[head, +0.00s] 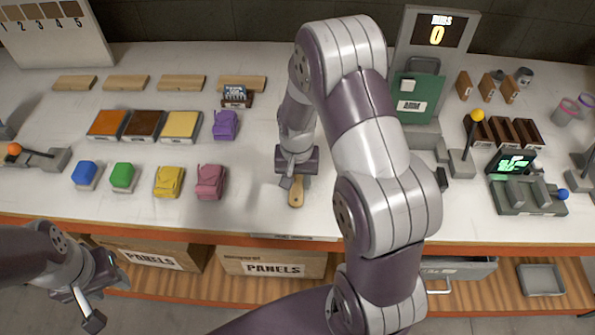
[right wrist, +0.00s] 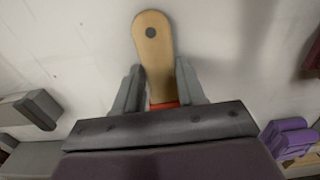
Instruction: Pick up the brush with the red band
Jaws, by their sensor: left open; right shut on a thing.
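The brush with the red band shows its wooden handle (head: 296,192) below my right gripper (head: 293,178), over the white table. In the right wrist view the tan handle (right wrist: 153,55) has a dark hole near its end, and a strip of the red band (right wrist: 163,105) shows between the fingers of my right gripper (right wrist: 161,88). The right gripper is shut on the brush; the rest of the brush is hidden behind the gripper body. I cannot tell whether the brush touches the table. My left gripper (head: 97,305) is open and empty, in front of the table edge at lower left.
A pink bag (head: 210,181) and a purple bag (head: 226,125) stand left of the brush. Orange, brown and yellow blocks (head: 181,125) sit further left. A green panel marked ARM (head: 418,95) stands behind my right arm. Cardboard PANELS boxes (head: 272,264) sit below the table.

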